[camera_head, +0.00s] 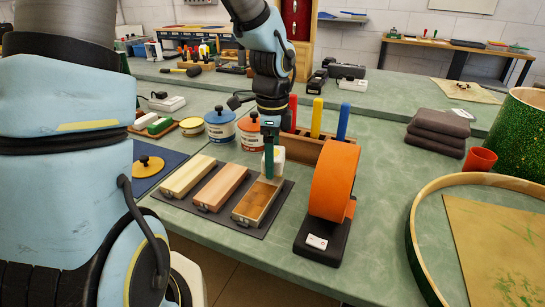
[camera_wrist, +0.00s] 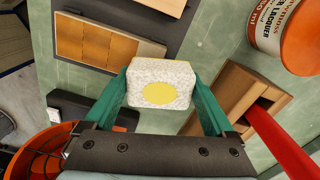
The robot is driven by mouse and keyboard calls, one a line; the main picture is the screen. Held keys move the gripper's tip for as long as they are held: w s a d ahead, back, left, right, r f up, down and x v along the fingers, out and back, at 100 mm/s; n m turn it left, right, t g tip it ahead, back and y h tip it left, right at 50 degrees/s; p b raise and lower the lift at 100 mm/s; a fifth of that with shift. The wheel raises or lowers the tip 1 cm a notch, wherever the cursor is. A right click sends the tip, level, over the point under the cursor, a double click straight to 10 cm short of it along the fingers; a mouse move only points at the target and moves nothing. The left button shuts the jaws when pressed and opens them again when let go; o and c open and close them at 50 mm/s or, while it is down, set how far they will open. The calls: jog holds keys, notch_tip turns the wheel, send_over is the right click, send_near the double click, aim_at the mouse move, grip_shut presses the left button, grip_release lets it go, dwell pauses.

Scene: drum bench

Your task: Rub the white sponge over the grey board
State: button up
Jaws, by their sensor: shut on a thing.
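My gripper (camera_head: 269,150) has green fingers shut on the white sponge (camera_head: 279,157). In the wrist view the sponge (camera_wrist: 136,72) is a speckled white block with a yellow oval on its face, between the fingers (camera_wrist: 160,80). The sponge is at the far end of the rightmost board (camera_head: 255,203), which is brown and patchy in a pale frame. Whether they touch is unclear. That board also shows in the wrist view (camera_wrist: 85,38), beyond the sponge and to its left. A tan-pink board (camera_head: 220,187) and a cream board (camera_head: 187,176) lie beside it. No board looks clearly grey.
A dark grey mat (camera_head: 222,216) lies under the boards. An orange wheel (camera_head: 333,180) on a black base stands close on the right. A wooden rack (camera_head: 308,147) with coloured handles is behind my gripper. Two lacquer tins (camera_head: 221,128) (camera_head: 252,136) stand to the left.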

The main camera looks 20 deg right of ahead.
aim_at(266, 184)
jog(key=shift+f+b, duration=0.4)
jog(key=shift+f, duration=0.6)
dwell(1.4)
jog(key=shift+s, duration=0.1)
jog(key=shift+s+a+p, duration=0.55)
jog(key=shift+s+a, duration=0.8)
jog(key=shift+s, duration=0.2)
jog(key=shift+w+d, duration=0.1)
jog(key=shift+w+d, duration=0.85)
jog(key=shift+w, duration=0.15)
jog(key=shift+a, duration=0.1)
